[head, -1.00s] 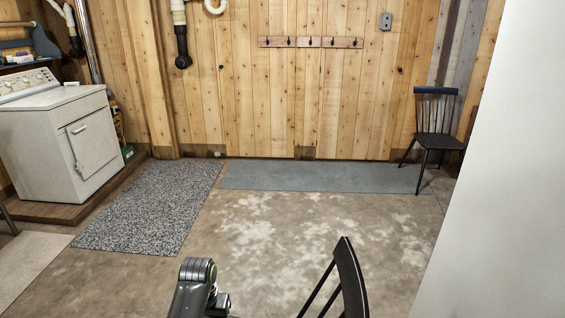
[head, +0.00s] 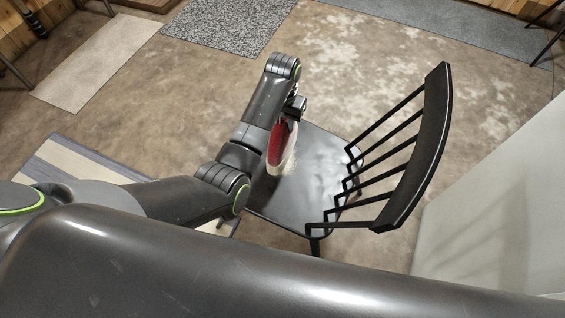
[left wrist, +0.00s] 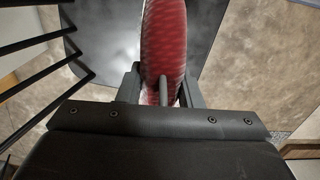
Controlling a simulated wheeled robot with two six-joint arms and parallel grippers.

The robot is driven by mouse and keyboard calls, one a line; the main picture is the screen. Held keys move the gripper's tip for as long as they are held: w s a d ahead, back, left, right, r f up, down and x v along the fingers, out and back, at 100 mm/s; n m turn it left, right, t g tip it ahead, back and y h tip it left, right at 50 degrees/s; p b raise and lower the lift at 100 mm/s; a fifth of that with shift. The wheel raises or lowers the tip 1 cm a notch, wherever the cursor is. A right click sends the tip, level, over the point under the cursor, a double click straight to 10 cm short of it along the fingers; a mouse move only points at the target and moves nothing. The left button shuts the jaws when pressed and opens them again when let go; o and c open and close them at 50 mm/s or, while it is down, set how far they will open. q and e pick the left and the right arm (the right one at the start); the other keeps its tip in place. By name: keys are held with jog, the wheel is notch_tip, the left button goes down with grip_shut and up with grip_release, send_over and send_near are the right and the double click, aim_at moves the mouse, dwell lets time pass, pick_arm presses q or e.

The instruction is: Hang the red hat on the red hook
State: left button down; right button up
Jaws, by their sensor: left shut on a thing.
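The red hat (head: 282,145), red with a pale edge, is seen edge-on in the head view, over the seat of a black chair. I cannot tell whether it touches the seat. My left gripper (head: 290,117) is shut on it, with the jaws partly hidden by the wrist. In the left wrist view, the hat (left wrist: 165,42) stands upright between the two fingers of my left gripper (left wrist: 162,90). No red hook shows in either view now. My right gripper is not in view.
The black chair (head: 427,150) has a spindled back right of the hat. A white panel (head: 490,200) stands at the right. Speckled (head: 225,25) and grey (head: 430,32) mats lie farther off. Bare concrete floor (head: 190,100) lies left of the arm.

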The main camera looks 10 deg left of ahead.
pick_arm(q)
notch_tip(320, 180, down, 5)
jog(key=shift+r+b, duration=0.1)
jog(key=shift+b, duration=0.35)
notch_tip(320, 180, down, 3)
jog(key=shift+r+b, duration=0.2)
jog(key=shift+b, duration=0.1)
jog(key=shift+f, duration=1.05)
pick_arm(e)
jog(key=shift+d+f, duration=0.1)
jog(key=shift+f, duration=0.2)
